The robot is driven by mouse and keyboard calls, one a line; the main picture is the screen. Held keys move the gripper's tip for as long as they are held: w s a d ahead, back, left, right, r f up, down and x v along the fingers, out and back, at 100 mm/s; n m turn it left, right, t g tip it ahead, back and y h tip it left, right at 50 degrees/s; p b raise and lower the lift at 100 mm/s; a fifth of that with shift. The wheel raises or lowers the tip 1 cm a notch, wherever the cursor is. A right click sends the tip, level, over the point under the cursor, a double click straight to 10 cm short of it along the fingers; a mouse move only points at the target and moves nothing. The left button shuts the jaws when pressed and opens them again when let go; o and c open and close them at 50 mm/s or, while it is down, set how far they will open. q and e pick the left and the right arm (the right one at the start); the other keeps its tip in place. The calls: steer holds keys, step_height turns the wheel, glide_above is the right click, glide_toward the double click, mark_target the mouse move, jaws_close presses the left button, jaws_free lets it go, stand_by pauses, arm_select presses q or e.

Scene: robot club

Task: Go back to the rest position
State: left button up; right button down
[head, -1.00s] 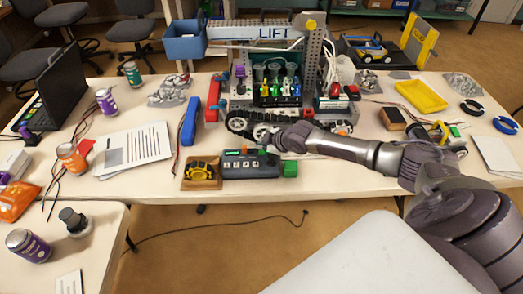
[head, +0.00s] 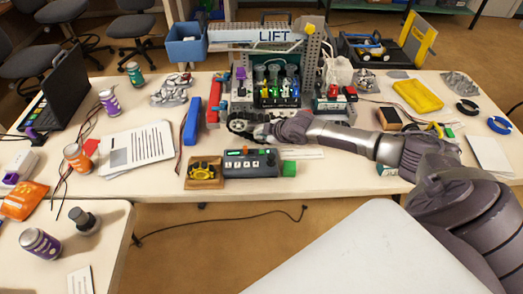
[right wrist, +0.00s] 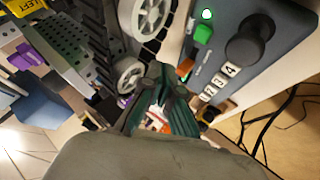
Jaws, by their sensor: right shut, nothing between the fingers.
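In the head view my right arm reaches in from the right across the table, and its right gripper (head: 258,132) is low in front of the tracked lift robot, between its tracks and the grey control box (head: 250,163). In the right wrist view the dark green fingers of the right gripper (right wrist: 160,82) are shut and empty. They are close to the control box (right wrist: 240,60) with its green button and black knob, and to the white wheels of the lift robot (right wrist: 128,75). Whether they touch either one I cannot tell. My left gripper is not in view.
The lift robot's frame (head: 313,60) stands behind the gripper. A blue bar (head: 191,122) and papers (head: 137,145) lie further left.

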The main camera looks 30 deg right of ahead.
steer(key=shift+a, duration=0.1)
stand_by(0.6)
steer(key=s+a+f+m+g+y, duration=0.1)
steer(key=s+a+f+g, duration=0.1)
steer(key=s+a, duration=0.75)
steer(key=s+a+f+g+y, duration=0.1)
steer(key=s+a+f, duration=0.1)
steer(key=s+a, duration=0.75)
steer(key=s+d+r+m+g+h, duration=0.1)
steer(key=s+r+m+h, duration=0.2)
steer(key=s, duration=0.5)
steer(key=s+d+r+m+g, duration=0.1)
steer(key=s+r+m+g, duration=0.15)
steer(key=s+m, duration=0.4)
step_height(320, 180, down, 27)
steer(key=s+n, duration=0.2)
steer(key=s, duration=0.1)
steer(key=s+d+f+g, duration=0.1)
steer(key=s+d+f, duration=0.2)
steer(key=s+f, duration=1.2)
steer(key=shift+s+h, duration=0.3)
steer(key=shift+s, duration=0.05)
